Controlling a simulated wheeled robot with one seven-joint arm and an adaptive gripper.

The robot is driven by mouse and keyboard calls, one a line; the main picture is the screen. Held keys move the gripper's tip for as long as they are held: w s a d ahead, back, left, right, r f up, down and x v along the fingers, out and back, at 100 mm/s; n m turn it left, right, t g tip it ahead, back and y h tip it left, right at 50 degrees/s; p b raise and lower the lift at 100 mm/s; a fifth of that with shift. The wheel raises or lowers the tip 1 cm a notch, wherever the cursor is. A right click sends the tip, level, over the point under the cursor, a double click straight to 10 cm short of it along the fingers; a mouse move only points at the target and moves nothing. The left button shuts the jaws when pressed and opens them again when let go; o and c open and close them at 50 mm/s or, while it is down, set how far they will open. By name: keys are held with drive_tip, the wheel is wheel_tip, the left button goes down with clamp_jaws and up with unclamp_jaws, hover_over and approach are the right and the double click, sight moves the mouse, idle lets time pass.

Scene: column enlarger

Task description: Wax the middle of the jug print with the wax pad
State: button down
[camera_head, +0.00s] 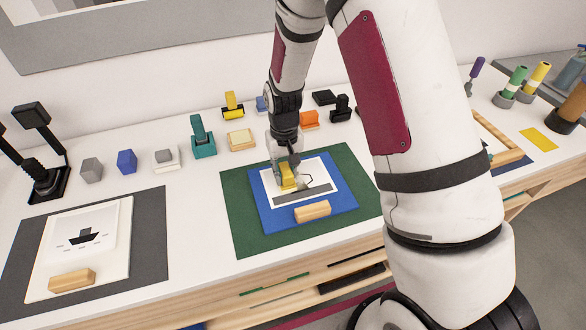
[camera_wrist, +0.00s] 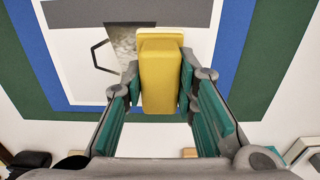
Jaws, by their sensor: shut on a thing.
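The jug print (camera_head: 319,171) is a white sheet with a grey band along its near edge. It lies on a blue board (camera_head: 345,198) on a green mat (camera_head: 240,227). My gripper (camera_head: 287,172) is shut on a yellow wax pad (camera_head: 289,184) over the print. In the wrist view the yellow pad (camera_wrist: 161,75) sits between the teal finger pads of my gripper (camera_wrist: 160,85). It hides much of the jug; the jug's handle outline (camera_wrist: 101,57) and a mottled grey patch of its body show to the left. I cannot tell whether the pad touches the print.
A wooden block (camera_head: 312,211) lies on the board's near edge. A ship print (camera_head: 100,228) with another wooden block (camera_head: 72,280) is on a grey mat at left. Teal (camera_head: 203,135), yellow (camera_head: 232,106) and orange (camera_head: 309,119) tools stand behind. A wooden frame (camera_head: 509,156) is right.

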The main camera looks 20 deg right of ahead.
drive_tip(key=shift+a, duration=1.05)
drive_tip(key=shift+d, duration=2.8)
drive_tip(key=shift+d, duration=0.15)
drive_tip(key=shift+d, duration=2.6)
wheel_tip(320, 180, up, 7)
drive_tip(key=p, duration=0.1)
drive_tip(key=shift+p, duration=0.4)
